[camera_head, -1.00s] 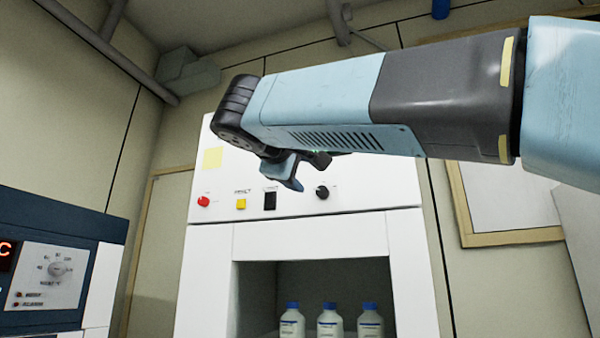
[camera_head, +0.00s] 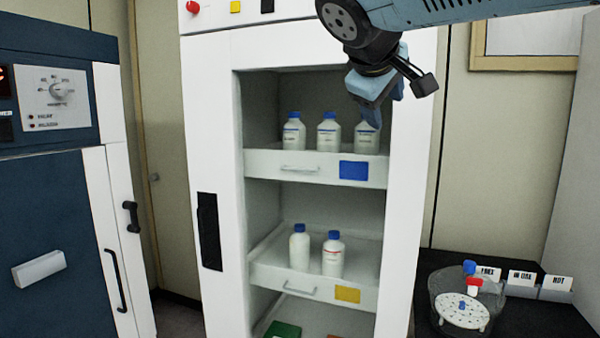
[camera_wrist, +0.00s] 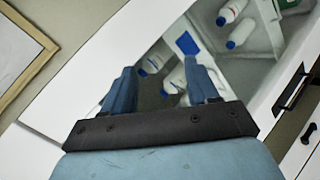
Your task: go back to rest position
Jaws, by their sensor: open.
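My gripper (camera_head: 392,112) hangs from my arm at the upper right of the freeze dryer (camera_head: 212,130) in the head view. It overlaps the right bottle of the upper shelf in that view. In the wrist view the two blue fingers of my gripper (camera_wrist: 163,92) are apart, with nothing held between them. The open freeze dryer bay shows beyond the fingers, with bottles (camera_wrist: 234,10) on its shelves. Whether the fingers are near the bottles in depth is hard to tell.
The upper shelf (camera_head: 265,165) holds three blue-capped bottles and the lower shelf (camera_head: 310,287) holds two. A blue cabinet (camera_head: 50,200) stands left. A dark bench at lower right bears a clear round container (camera_head: 462,310) and label signs (camera_head: 521,278).

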